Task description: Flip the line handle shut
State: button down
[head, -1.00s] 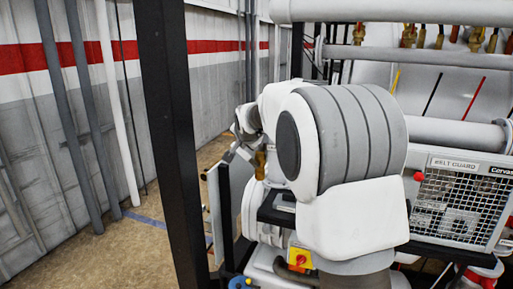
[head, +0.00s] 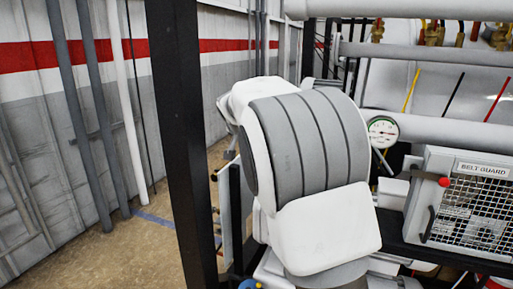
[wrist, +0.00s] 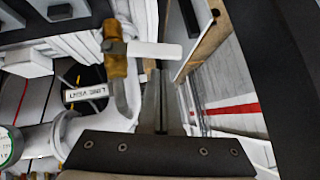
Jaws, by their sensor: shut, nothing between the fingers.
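The line handle (wrist: 155,50) is a pale flat lever in the wrist view. It sticks out sideways to the right from a brass valve body (wrist: 117,62) on a pale pipe. A tag reading LINE VENT (wrist: 86,92) hangs to the left of the valve. My gripper (wrist: 161,78) is shut and empty. Its fingertips are just below the handle's outer half in the picture; I cannot tell whether they touch it. In the head view my arm hides the valve, the handle and the gripper.
A dial gauge (head: 382,131) and the belt guard (head: 470,205) stand right of my arm. A black upright post (head: 185,140) stands to its left. Wall pipes (head: 85,115) run along the far left, with open floor (head: 130,255) before them.

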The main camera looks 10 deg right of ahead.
jog(key=shift+r, duration=0.25)
jog(key=w+d+r+v, duration=0.1)
jog(key=r+v, duration=0.1)
jog(key=v, duration=1.1)
jog(key=shift+w+d, duration=0.25)
jog(key=shift+w, duration=0.05)
